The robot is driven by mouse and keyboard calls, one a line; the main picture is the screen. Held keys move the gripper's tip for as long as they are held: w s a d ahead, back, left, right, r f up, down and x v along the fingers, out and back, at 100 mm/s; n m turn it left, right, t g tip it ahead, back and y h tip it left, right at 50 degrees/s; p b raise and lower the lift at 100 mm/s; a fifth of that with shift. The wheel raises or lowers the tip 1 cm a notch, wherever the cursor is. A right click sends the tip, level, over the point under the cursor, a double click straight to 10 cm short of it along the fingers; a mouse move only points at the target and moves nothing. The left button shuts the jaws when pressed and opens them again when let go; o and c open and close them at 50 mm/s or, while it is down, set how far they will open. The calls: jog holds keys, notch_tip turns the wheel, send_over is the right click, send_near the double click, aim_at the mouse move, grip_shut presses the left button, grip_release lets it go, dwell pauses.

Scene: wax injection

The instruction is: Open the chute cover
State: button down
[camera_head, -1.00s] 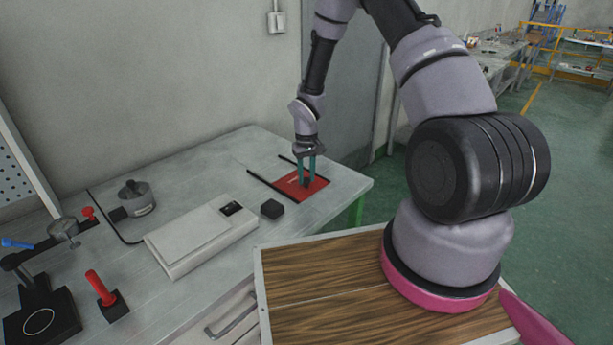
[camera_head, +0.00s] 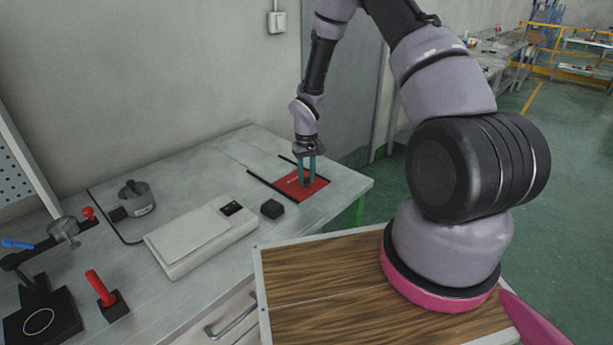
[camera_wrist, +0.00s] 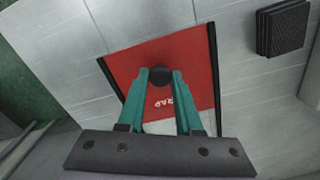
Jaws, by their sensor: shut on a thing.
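The chute cover (camera_head: 290,186) is a flat red panel with white lettering, set in the bench top between two black rails near its right end. It also shows in the wrist view (camera_wrist: 150,55), where the lettering reads in part "RAP". A round dark knob (camera_wrist: 162,75) stands on the cover. My gripper (camera_head: 307,183) points down over the cover with its green fingers. In the wrist view the fingertips (camera_wrist: 160,76) are closed on either side of the knob.
A small black block (camera_head: 271,209) lies on the bench left of the cover, next to a white device (camera_head: 200,238). A round metal pot (camera_head: 136,198) and a red-handled tool (camera_head: 104,291) are further left. The bench behind the cover is clear.

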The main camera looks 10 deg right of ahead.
jog(key=w+a, duration=0.2)
jog(key=w, duration=0.1)
jog(key=w+a, duration=0.2)
jog(key=w, duration=0.1)
jog(key=w+a, duration=0.2)
jog(key=w, duration=0.2)
jog(key=shift+a, duration=0.35)
jog(key=c, duration=0.6)
grip_release()
notch_tip(320, 180, up, 11)
jog(key=shift+f, duration=0.1)
